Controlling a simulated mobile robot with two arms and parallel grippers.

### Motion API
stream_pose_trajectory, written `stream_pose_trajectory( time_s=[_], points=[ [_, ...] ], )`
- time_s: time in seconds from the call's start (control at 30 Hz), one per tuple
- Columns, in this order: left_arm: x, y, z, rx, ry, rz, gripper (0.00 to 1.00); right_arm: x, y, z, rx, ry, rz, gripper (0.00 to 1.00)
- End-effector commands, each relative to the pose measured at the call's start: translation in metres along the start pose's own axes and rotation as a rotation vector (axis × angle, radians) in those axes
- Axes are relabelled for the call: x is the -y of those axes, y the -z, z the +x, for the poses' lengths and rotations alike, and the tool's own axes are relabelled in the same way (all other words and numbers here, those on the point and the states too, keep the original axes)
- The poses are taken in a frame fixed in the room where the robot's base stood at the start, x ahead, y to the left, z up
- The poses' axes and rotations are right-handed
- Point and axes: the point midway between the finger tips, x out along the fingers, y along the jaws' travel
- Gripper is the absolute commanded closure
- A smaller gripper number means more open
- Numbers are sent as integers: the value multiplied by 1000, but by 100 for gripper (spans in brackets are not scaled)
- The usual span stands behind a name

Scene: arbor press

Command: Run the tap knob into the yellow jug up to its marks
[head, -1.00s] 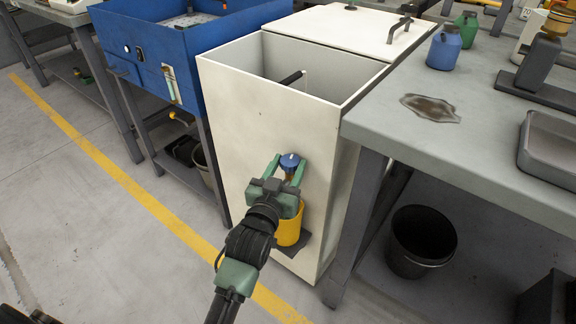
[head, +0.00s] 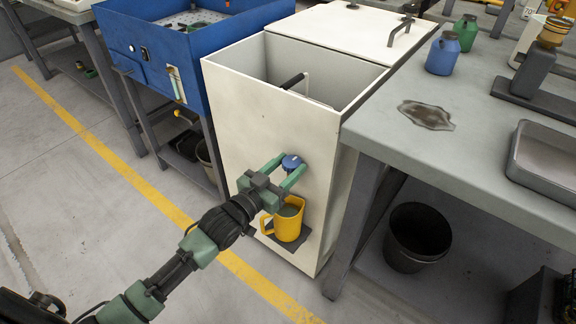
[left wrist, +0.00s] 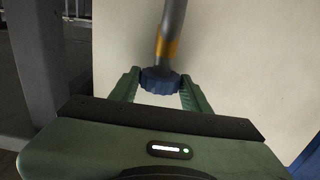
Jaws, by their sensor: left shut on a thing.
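The blue tap knob (head: 291,162) is on the front of the white cabinet (head: 262,115). My left gripper (head: 281,167) is shut on the knob; the left wrist view also shows the knob (left wrist: 160,82) between the two green fingers. Behind the knob in that view is a grey pipe (left wrist: 171,25) with a yellow band. The yellow jug (head: 287,222) stands upright on a dark shelf (head: 303,238) below the tap, with its handle to the left. A dark greenish surface shows inside it; its marks cannot be made out. My right gripper is not in view.
A grey workbench (head: 452,140) stands to the right, with a blue bottle (head: 442,55), a grey tray (head: 545,160) and a dark stain on top. A black bucket (head: 415,238) is under it. A blue cabinet (head: 200,60) stands to the left. The floor in front is clear.

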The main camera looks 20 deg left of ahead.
Motion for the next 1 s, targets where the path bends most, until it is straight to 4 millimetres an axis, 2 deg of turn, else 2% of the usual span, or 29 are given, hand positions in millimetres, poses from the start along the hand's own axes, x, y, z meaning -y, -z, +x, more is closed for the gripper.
stream_pose_trajectory(
  time_s=[0.07, 0.1, 0.47, 0.57, 0.63, 0.8, 1.0],
  points=[
    [-1, 2, 0, -5, -1, -1, 94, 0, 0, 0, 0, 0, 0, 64],
    [-1, 2, 0, -5, -1, -1, 45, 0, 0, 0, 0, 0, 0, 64],
    [0, 0, -3, -1, 1, 0, 45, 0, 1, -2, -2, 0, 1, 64],
    [0, 0, -14, 1, 1, -1, 45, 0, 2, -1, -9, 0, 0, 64],
    [-1, 0, -26, 1, 0, -1, 45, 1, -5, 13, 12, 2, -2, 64],
    [-1, 1, -55, 0, 0, -1, 45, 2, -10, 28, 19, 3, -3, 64],
    [-1, 1, -75, -2, 0, 0, 45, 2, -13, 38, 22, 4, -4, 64]
  ],
)
